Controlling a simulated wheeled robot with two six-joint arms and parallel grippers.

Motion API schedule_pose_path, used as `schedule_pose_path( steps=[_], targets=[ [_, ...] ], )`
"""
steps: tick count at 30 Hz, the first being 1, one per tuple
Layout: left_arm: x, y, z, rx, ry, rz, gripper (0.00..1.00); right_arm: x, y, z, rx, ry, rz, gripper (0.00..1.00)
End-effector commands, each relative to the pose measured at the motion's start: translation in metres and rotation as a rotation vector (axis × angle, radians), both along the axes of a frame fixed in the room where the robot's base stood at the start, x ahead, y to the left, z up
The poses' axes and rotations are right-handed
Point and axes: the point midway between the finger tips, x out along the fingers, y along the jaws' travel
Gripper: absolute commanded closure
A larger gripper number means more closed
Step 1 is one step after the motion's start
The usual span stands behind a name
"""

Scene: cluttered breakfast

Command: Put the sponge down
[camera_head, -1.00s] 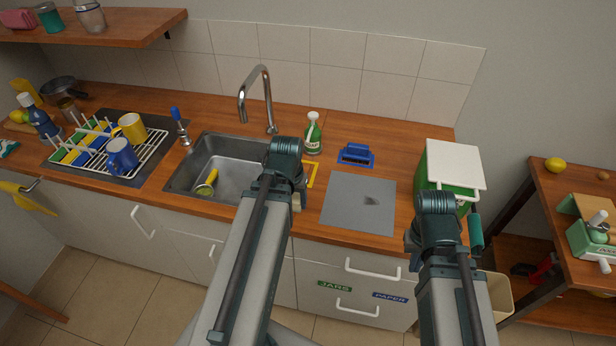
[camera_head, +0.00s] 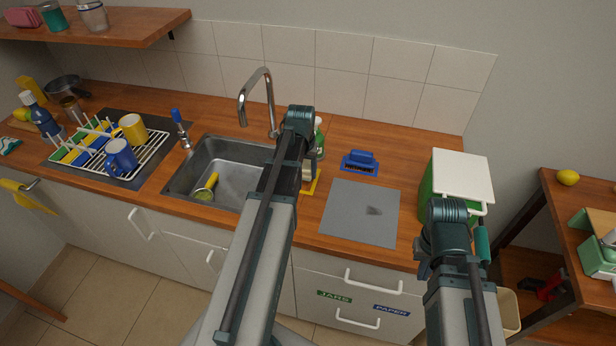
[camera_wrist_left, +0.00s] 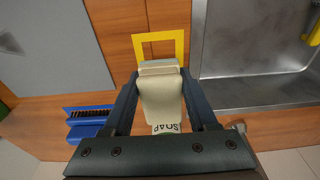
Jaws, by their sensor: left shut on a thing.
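The sponge (camera_wrist_left: 161,97) is a beige block between the two fingers of my left gripper (camera_wrist_left: 158,85), which is shut on it. In the head view the sponge (camera_head: 309,173) shows as a small tan patch beside my left wrist. A yellow square outline (camera_wrist_left: 137,46) lies on the wooden counter just beyond the sponge in the wrist view; its corner (camera_head: 317,186) shows in the head view. I cannot tell whether the sponge touches the counter. My right gripper (camera_head: 424,264) hangs in front of the counter at the right; its fingers are not clear.
The soap bottle (camera_head: 319,133) stands close behind my left gripper, partly hidden. The sink (camera_head: 235,180) and tap (camera_head: 270,100) are left. A blue brush (camera_head: 360,158) and a grey mat (camera_head: 352,212) are right. A green box with white lid (camera_head: 462,166) stands at the counter's right end.

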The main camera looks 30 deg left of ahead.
Motion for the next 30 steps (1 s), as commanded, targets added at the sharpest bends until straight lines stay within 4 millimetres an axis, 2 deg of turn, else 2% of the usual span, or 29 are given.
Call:
schedule_pose_path(
  steps=[5, 15, 23, 28, 29, 30],
  targets=[
    [0.0, 0.001, -0.003, 0.0, 0.0, 0.0, 1.0, 0.0, 0.0, -0.003, 0.0, 0.0, 0.0, 1.0],
    [-0.004, 0.008, -0.037, 0.0, 0.0, 0.004, 1.0, 0.0, 0.0, -0.037, 0.0, 0.0, 0.0, 1.0],
    [-0.004, 0.008, -0.035, 0.0, 0.0, 0.004, 1.0, 0.0, 0.0, -0.035, 0.0, 0.0, 0.0, 1.0],
    [-0.004, 0.008, -0.04, 0.001, 0.0, 0.003, 1.0, 0.0, 0.0, -0.04, 0.0, 0.0, 0.0, 1.0],
    [-0.004, 0.008, -0.038, 0.001, 0.0, 0.003, 0.36, 0.0, 0.0, -0.038, 0.0, 0.0, 0.0, 1.0],
    [-0.004, 0.008, -0.038, 0.001, 0.0, 0.003, 0.29, 0.0, 0.0, -0.038, 0.0, 0.0, 0.0, 1.0]
  ],
)
